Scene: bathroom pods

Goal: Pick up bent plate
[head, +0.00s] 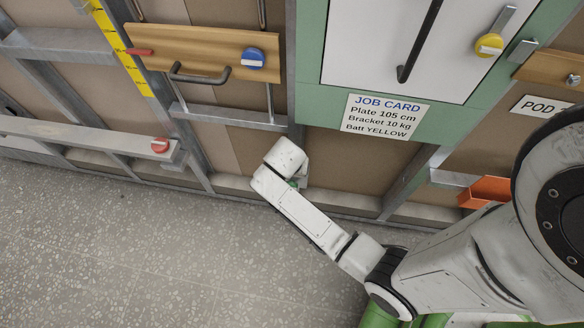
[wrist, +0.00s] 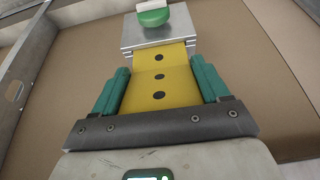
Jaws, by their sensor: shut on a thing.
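The bent plate (wrist: 160,87) is a yellow strip with several dark round holes, seen in the wrist view. It has a bend across it near its middle. My gripper (wrist: 160,78) is shut on it, with one teal finger along each side edge. The plate's far end meets a silver metal block (wrist: 157,30) with a green knob (wrist: 154,17) on top; I cannot tell whether they touch or are joined. In the head view my wrist hides the plate and most of my gripper, low in front of the brown wall panel.
A job card (head: 385,116) is on the green frame. A wooden board (head: 205,52) with a blue knob and dark handle is upper left. A grey rail with a red knob (head: 160,146) is at left. An orange bin (head: 486,191) is at right. The speckled floor (head: 130,250) is clear.

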